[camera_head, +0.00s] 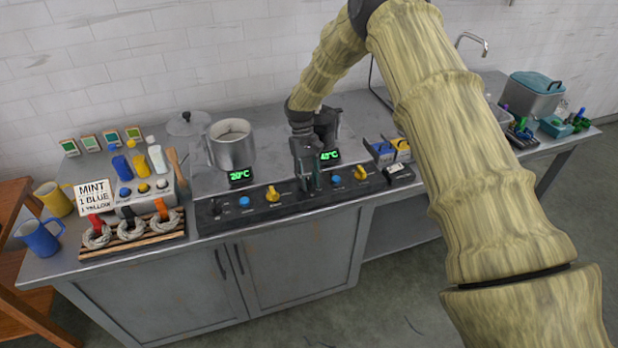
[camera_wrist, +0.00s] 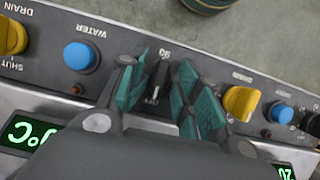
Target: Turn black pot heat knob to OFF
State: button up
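The black pot (camera_head: 327,118) stands on the counter, partly hidden behind my arm. Its display (camera_head: 329,155) reads 43°C. My gripper (camera_head: 309,184) points down at the control panel in front of it. In the wrist view my gripper (camera_wrist: 161,88) has its teal-padded fingers apart, one on each side of a black heat knob (camera_wrist: 160,74). The knob stands between the pads, with lettering that looks like OFF near its base and 90 at its other end. Whether the pads touch it is not clear. The fingers hide the knob in the head view.
The panel also carries a blue water knob (camera_wrist: 81,57) and a yellow drain knob (camera_wrist: 12,38) beside it, and another yellow knob (camera_wrist: 241,102) on the other side. A grey pot (camera_head: 232,150) stands left, with a 20°C display (camera_head: 241,176). Wool skeins (camera_head: 131,228) lie far left.

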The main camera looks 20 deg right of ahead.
jog(key=shift+w+r, duration=0.1)
jog(key=shift+w+r, duration=0.1)
jog(key=shift+r, duration=0.05)
jog(key=v, duration=1.1)
jog(key=shift+r, duration=0.25)
jog(key=shift+d, duration=0.1)
